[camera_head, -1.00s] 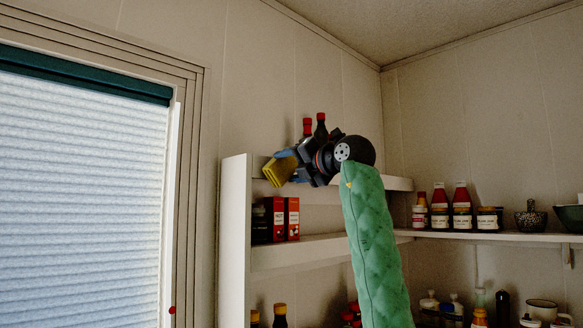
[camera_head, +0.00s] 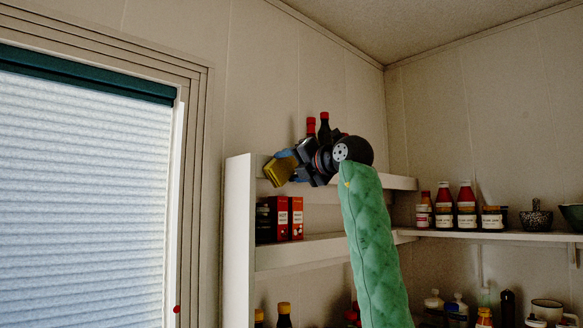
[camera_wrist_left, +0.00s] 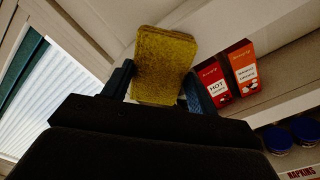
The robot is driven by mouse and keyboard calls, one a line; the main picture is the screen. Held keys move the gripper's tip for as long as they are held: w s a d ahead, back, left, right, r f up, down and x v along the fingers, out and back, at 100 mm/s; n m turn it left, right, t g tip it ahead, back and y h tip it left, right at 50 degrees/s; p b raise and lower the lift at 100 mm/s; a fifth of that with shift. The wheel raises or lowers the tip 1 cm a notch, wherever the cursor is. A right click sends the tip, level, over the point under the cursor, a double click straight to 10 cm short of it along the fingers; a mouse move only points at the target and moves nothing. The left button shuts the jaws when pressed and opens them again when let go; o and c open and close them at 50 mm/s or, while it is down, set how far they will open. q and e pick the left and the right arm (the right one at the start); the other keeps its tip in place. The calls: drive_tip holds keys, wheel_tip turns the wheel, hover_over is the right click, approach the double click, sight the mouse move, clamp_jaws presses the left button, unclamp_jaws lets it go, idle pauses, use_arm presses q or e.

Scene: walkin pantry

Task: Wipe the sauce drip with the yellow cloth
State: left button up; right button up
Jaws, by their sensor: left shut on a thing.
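The yellow cloth (camera_head: 281,171) is a folded, flat pad held at the top left of the shelf unit. It also shows in the left wrist view (camera_wrist_left: 164,66), upright between the two fingers. My left gripper (camera_head: 290,165) is shut on the cloth, in front of the upper shelf near its left end panel. In the left wrist view my left gripper (camera_wrist_left: 160,82) has one finger on each side of the cloth. I cannot make out the sauce drip in either view. My right gripper is not in view.
Two red boxes (camera_head: 289,218) stand on the shelf below the gripper. Jars and bottles (camera_head: 466,205) line the right shelf. A white side panel (camera_head: 239,240) and a window (camera_head: 85,200) lie left.

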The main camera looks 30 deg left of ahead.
use_arm(q)
drive_tip(key=w, duration=0.2)
drive_tip(key=w+d, duration=0.1)
drive_tip(key=shift+w+d, duration=0.1)
drive_tip(key=shift+w, duration=0.25)
drive_tip(key=shift+s+a+b, duration=0.35)
drive_tip(key=shift+s, duration=0.55)
drive_tip(key=shift+s+a+b, duration=0.3)
drive_tip(key=shift+s+a, duration=0.05)
drive_tip(key=shift+s, duration=0.55)
drive_tip(key=shift+d, duration=0.1)
